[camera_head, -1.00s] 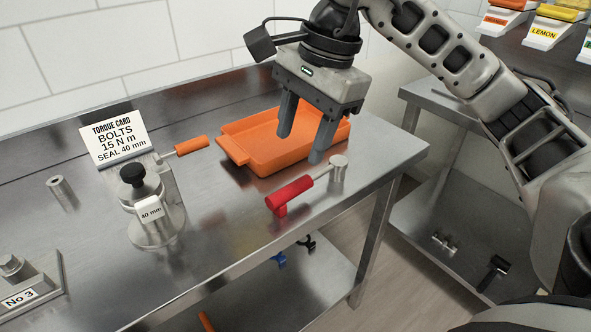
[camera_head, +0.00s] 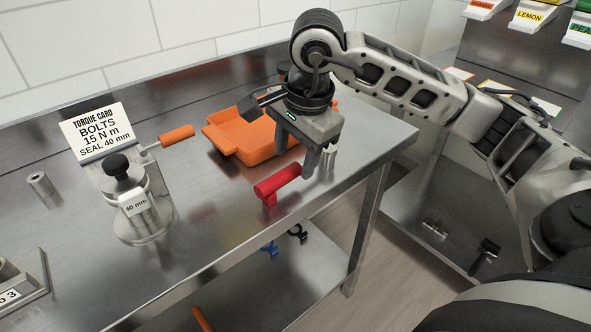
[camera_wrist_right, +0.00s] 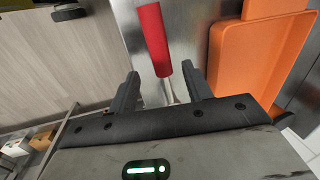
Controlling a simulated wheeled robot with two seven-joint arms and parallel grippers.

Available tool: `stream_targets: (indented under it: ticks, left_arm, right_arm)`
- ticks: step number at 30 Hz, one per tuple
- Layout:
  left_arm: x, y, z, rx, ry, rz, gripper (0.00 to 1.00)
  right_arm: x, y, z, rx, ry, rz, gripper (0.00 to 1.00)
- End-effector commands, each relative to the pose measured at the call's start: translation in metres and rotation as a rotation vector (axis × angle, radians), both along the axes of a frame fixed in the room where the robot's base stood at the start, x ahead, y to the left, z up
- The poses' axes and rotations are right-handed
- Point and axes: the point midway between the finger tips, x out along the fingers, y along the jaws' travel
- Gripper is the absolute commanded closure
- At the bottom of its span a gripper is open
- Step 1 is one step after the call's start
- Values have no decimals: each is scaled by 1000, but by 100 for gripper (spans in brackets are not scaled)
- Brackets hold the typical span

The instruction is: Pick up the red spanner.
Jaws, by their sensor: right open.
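The red spanner (camera_head: 278,184) lies on the steel bench near its front right edge, with its red handle toward the left. Its metal end is partly hidden by my right gripper (camera_head: 318,165), which is open and over that end. In the right wrist view the red handle of the spanner (camera_wrist_right: 154,38) points away, and its thin metal shaft runs back between the two open fingers of my right gripper (camera_wrist_right: 160,92). The fingers stand apart on either side of the shaft, and I cannot tell their exact height above it. My left gripper is not in view.
An orange tray (camera_head: 222,147) lies just behind the spanner. A clamp-like metal device (camera_head: 145,225) with a 40 mm tag, an orange-handled tool (camera_head: 177,136) and a torque card (camera_head: 97,132) stand to the left.

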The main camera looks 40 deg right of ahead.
Motion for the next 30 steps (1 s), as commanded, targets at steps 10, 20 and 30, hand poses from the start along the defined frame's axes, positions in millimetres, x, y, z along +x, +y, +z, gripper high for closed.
stream_targets:
  ticks: [10,20,30]
  left_arm:
    - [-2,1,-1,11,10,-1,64]
    - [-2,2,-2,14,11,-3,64]
    - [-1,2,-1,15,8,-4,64]
  right_arm:
    - [9,4,-35,0,1,0,50]
    - [9,4,-35,1,0,0,92]
    - [10,4,-33,1,-2,0,100]
